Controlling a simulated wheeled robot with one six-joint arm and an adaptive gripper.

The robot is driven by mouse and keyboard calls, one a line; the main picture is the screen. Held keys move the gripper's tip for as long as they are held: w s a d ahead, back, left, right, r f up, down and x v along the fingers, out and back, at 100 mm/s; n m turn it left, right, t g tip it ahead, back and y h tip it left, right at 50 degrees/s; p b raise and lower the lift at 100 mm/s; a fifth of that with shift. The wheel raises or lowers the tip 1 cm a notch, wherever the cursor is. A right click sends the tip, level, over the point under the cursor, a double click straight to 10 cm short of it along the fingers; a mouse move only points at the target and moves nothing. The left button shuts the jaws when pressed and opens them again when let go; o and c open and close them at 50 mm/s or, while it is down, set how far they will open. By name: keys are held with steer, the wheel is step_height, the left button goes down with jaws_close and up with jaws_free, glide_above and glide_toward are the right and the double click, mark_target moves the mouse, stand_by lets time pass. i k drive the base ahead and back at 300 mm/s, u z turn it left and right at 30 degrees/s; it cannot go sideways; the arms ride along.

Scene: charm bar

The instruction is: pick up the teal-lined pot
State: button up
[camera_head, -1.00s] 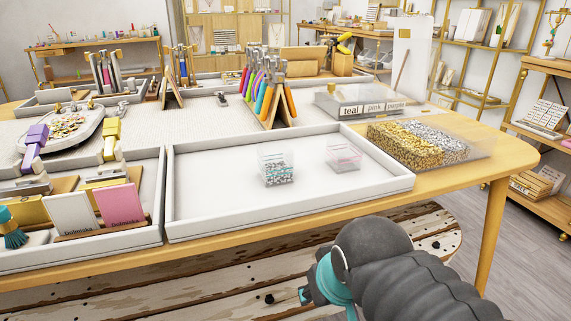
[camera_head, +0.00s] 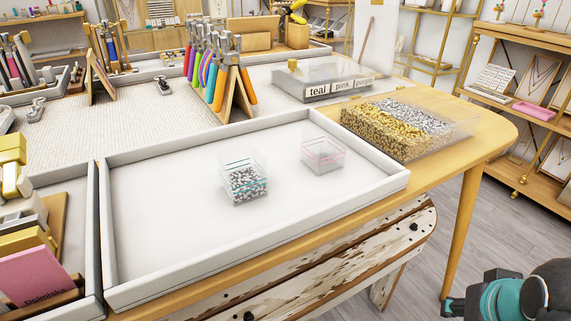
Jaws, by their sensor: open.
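The teal-lined pot (camera_head: 243,184) is a small clear square pot with teal lines near its rim. It holds silver and dark beads and stands upright in the white tray (camera_head: 190,255). A similar clear pot with pink lines (camera_head: 323,156) stands just behind it to the right, with a small gap between them. Part of my arm, dark with a teal band, shows at the bottom right, well away from the pots. My gripper's fingers do not show in this view.
A clear bin of gold and silver beads (camera_head: 400,128) stands right of the tray. A box labelled teal and pink (camera_head: 325,90) and a rack of coloured pliers (camera_head: 222,75) stand behind. A pink card (camera_head: 42,277) is at the left. The tray around the pots is bare.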

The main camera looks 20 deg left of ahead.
mark_target(243, 170)
steer(key=z, duration=0.05)
steer(key=k, duration=0.9)
steer(key=u, duration=1.65)
